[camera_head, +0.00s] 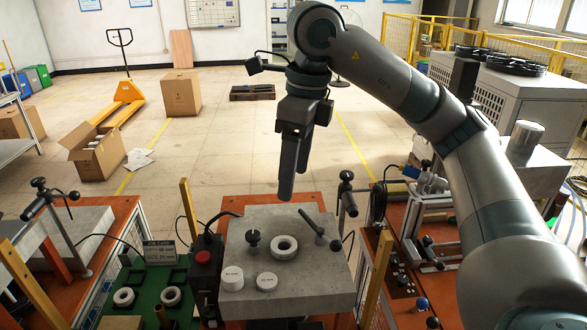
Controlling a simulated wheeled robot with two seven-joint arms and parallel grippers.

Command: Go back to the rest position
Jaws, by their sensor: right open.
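My right arm comes in from the right edge and arches over to the middle of the view. My right gripper (291,182) hangs from it, fingers pointing down, open and with nothing seen between them. A metal ring (284,247) lies on the block, apart from the fingers. My left gripper is not in view.
A red-button box (203,258) stands left. A green tray (146,281) holds rings. Another clamp (347,195) stands right.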

